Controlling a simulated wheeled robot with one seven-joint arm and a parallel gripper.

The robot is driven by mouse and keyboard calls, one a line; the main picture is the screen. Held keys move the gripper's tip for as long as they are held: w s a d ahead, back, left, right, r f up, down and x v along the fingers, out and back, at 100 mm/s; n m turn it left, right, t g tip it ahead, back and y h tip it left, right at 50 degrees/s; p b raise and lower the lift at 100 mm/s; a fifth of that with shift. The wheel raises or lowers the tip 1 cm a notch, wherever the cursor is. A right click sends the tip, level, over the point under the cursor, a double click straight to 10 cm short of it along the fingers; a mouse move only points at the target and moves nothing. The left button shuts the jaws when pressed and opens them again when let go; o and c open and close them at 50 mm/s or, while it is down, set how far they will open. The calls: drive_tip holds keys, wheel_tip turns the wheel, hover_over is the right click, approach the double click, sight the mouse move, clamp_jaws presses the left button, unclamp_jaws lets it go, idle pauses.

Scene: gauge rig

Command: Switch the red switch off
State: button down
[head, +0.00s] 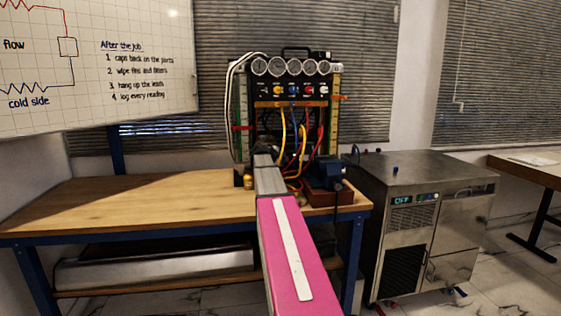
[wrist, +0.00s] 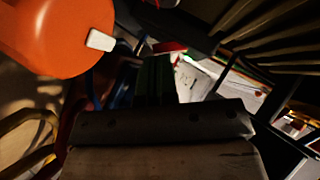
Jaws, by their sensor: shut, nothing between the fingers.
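In the wrist view my gripper (wrist: 155,72) is dark, shut and empty. A red piece (wrist: 169,47) shows just beyond the fingertips; I cannot tell what it is or whether they touch.
A large orange round thing (wrist: 62,35) with a white tab is close at the wrist view's upper left. Yellow, red and blue hoses (head: 300,150) hang at the rig's front. A steel cabinet (head: 430,215) showing "OFF" stands right of the bench (head: 130,205), whose left top is clear.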

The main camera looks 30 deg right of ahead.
idle(0.3)
drive_tip(key=shift+w+f, duration=0.35)
drive_tip(key=shift+f, duration=0.15)
drive_tip(key=shift+r, duration=0.1)
drive_tip(key=shift+w+d+r, duration=0.1)
drive_tip(key=shift+d+r, duration=0.05)
drive_tip(key=shift+r, duration=0.55)
